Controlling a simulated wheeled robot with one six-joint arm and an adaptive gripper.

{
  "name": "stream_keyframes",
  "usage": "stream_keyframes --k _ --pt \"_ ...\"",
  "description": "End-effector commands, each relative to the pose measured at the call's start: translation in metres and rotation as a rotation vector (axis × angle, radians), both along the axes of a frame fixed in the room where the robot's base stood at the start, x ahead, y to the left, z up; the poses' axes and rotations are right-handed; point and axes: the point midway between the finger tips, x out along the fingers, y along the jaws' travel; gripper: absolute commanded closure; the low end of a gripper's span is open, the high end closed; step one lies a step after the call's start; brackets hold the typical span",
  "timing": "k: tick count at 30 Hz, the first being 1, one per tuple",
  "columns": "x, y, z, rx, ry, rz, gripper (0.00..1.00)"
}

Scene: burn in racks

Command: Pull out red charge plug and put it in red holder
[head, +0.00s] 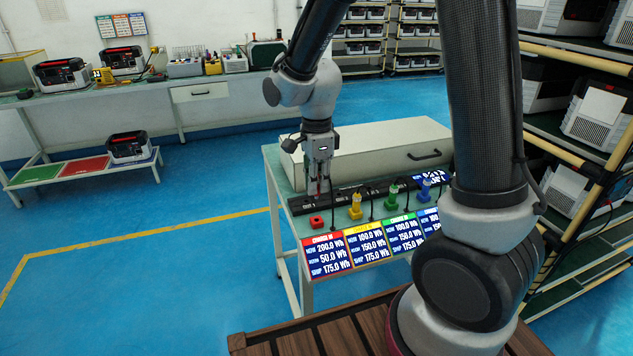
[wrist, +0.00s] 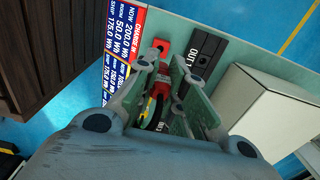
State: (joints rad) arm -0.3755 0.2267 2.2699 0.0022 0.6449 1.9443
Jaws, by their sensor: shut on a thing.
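My gripper (head: 318,186) points down over the left end of the black outlet strip (head: 345,193) on the bench. In the wrist view its fingers (wrist: 168,88) are shut on the red charge plug (wrist: 162,79), with a dark cable below it. I cannot tell whether the plug is still seated in the strip. The red holder (head: 316,222) is a small red block in front of the strip, beside the gripper, with nothing in it. It also shows in the wrist view (wrist: 160,47), just beyond the fingertips.
Yellow (head: 355,207), green (head: 391,198) and blue (head: 426,189) plugs stand to the right, with cables. Display panels (head: 375,245) line the bench's front edge. A large pale case (head: 385,145) sits behind the strip. A rack (head: 575,150) stands at the right.

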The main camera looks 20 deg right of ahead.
Motion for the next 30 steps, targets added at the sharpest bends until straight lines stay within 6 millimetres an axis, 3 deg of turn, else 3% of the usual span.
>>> stream_keyframes --k 18,30 --pt "0.0 0.0 -0.051 -0.001 0.002 0.0 1.0" --pt "0.0 0.0 -0.057 0.0 0.001 0.0 1.0"
